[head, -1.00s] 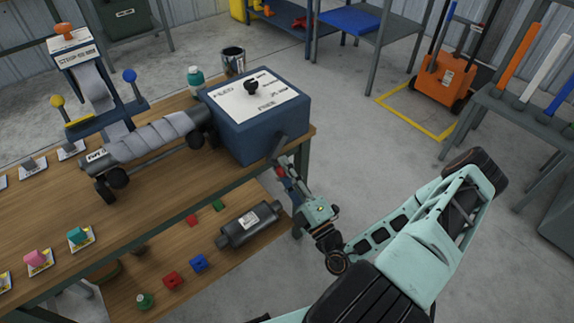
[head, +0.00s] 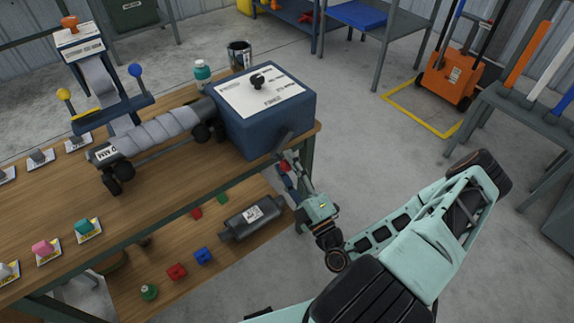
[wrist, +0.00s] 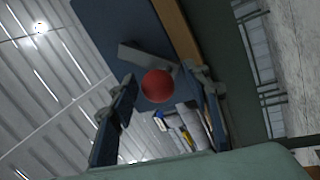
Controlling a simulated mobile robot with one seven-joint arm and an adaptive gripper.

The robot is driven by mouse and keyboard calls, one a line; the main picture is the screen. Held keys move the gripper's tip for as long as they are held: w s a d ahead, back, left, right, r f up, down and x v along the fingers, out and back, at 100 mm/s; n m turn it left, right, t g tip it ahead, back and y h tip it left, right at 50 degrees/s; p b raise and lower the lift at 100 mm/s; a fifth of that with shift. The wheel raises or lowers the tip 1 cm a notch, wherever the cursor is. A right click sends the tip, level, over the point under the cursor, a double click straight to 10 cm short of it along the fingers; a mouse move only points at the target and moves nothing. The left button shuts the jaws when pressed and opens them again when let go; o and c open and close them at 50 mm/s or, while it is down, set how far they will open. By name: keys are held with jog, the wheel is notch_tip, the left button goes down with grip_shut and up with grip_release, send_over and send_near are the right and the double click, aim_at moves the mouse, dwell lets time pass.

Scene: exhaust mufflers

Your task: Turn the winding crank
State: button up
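The winding crank is on the front right side of a dark blue box (head: 262,125) at the bench's right end. Its grey crank arm (head: 284,143) slants down to a red ball knob (head: 285,165). In the wrist view the red knob (wrist: 157,86) sits in the middle, with the grey crank arm (wrist: 145,58) behind it. My gripper (head: 289,178) is at the knob, below the box. In the wrist view its two fingers (wrist: 163,90) are spread apart on either side of the knob, with visible gaps. Whether the knob is fully between the fingertips is unclear.
The wooden bench (head: 150,185) carries a grey wrapped muffler (head: 155,138) and a teal bottle (head: 202,72). A dark muffler (head: 253,218) lies on the lower shelf, left of my gripper. Free floor (head: 370,150) lies right of the bench.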

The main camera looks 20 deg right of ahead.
jog(key=shift+r, duration=0.1)
notch_tip(320, 180, up, 10)
jog(key=shift+d+r, duration=0.1)
jog(key=shift+d, duration=0.05)
dwell(0.4)
jog(key=shift+s, duration=0.1)
